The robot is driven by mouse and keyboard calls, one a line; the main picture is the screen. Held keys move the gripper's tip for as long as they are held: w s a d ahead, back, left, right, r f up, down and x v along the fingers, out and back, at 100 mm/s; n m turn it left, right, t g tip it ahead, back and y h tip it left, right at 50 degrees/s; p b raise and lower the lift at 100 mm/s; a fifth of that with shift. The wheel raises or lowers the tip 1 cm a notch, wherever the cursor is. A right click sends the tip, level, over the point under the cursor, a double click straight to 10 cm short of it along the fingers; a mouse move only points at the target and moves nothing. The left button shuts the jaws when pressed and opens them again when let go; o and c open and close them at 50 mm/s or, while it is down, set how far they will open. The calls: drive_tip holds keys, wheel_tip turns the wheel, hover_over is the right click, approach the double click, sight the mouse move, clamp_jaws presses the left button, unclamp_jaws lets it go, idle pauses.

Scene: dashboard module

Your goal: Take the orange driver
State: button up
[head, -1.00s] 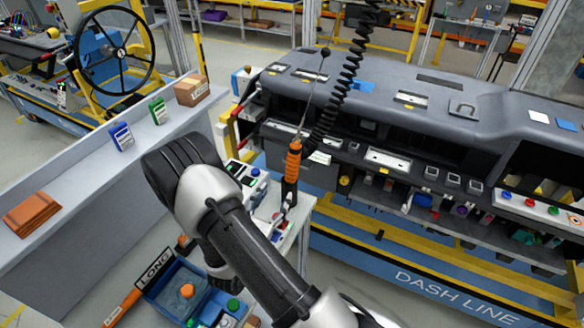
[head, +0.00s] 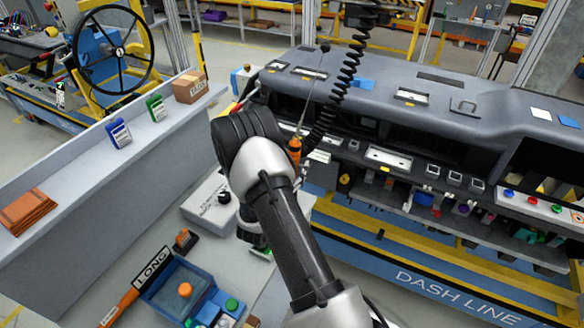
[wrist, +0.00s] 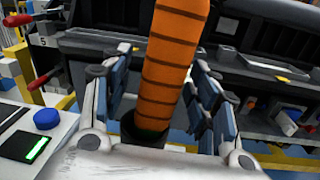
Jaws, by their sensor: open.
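The orange driver (head: 295,150) hangs upright from the black coiled cable in front of the dashboard. In the head view my arm hides most of it, leaving its orange upper part showing. In the wrist view its ribbed orange handle (wrist: 168,70) fills the middle, leaning slightly, with a black lower end. My gripper (wrist: 160,100) is open, with one blue-grey finger pad on each side of the handle. A gap shows on both sides, so neither pad appears to touch it. In the head view the fingers are hidden behind my arm.
The grey dashboard (head: 460,115) stands close behind the driver. A bench (head: 150,270) below my arm carries a white box, a blue tray (head: 180,290) and a LONG label. A grey ledge at left holds a cardboard box (head: 190,87) and small packs.

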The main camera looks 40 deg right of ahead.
clamp_jaws()
idle(0.7)
